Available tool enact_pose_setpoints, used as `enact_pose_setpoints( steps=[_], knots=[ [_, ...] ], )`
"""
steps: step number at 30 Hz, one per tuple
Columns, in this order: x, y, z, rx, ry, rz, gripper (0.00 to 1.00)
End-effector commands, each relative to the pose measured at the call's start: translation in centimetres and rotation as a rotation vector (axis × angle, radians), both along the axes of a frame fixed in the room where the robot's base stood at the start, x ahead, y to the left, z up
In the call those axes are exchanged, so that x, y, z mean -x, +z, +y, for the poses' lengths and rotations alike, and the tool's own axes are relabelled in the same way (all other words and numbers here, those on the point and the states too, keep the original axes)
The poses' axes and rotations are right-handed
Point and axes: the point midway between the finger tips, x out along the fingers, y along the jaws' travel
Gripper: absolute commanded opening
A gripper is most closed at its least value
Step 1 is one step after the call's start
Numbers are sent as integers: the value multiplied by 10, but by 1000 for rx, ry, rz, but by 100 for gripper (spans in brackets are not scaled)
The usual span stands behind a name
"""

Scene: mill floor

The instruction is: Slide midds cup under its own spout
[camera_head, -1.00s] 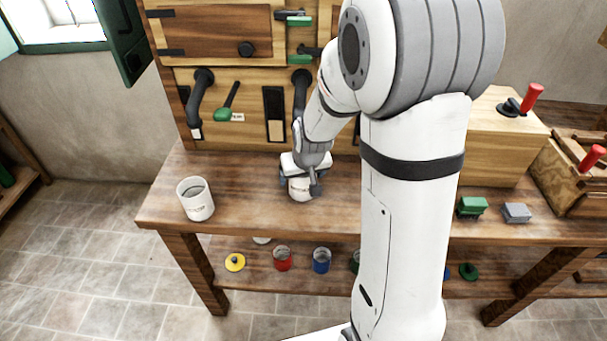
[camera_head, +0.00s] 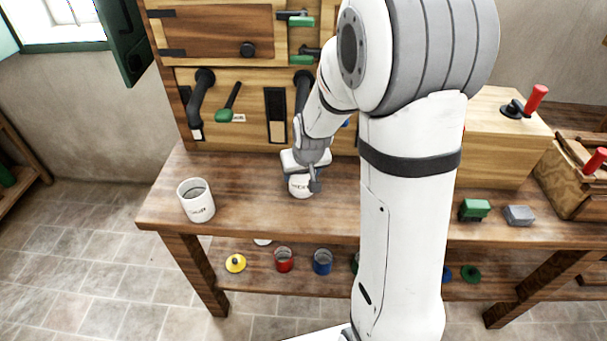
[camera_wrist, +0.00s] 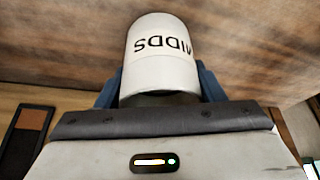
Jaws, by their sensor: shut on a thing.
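The midds cup is white with the dark label "MIDDS", which reads upside down in the wrist view (camera_wrist: 162,60). In the head view the cup (camera_head: 301,187) stands at bench level below the right-hand black spout (camera_head: 302,88). My gripper (camera_head: 303,178) is shut on the cup, with blue fingers on either side of it in the wrist view (camera_wrist: 160,88). My arm and gripper hide part of the cup and the lower end of that spout. I cannot tell whether the cup is exactly under the outlet.
Another white labelled cup (camera_head: 196,201) stands on the bench (camera_head: 245,200) at the left. A second black spout (camera_head: 199,100) and a green-handled lever (camera_head: 230,102) are on the panel. Green and grey blocks (camera_head: 474,209) lie at the right. Coloured tins (camera_head: 284,260) stand on the lower shelf.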

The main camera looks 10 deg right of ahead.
Motion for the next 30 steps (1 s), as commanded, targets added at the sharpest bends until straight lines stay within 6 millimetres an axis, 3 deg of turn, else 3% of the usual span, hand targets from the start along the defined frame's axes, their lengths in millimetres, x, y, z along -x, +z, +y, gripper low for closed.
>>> enact_pose_setpoints(
  steps=[14,15,24,30],
  knots=[
    [-9,0,-2,0,-2,-1,34],
    [-9,0,-2,0,-2,0,64],
    [-9,0,-2,0,-2,0,88],
    [-9,0,-1,0,-2,-1,88]
  ],
)
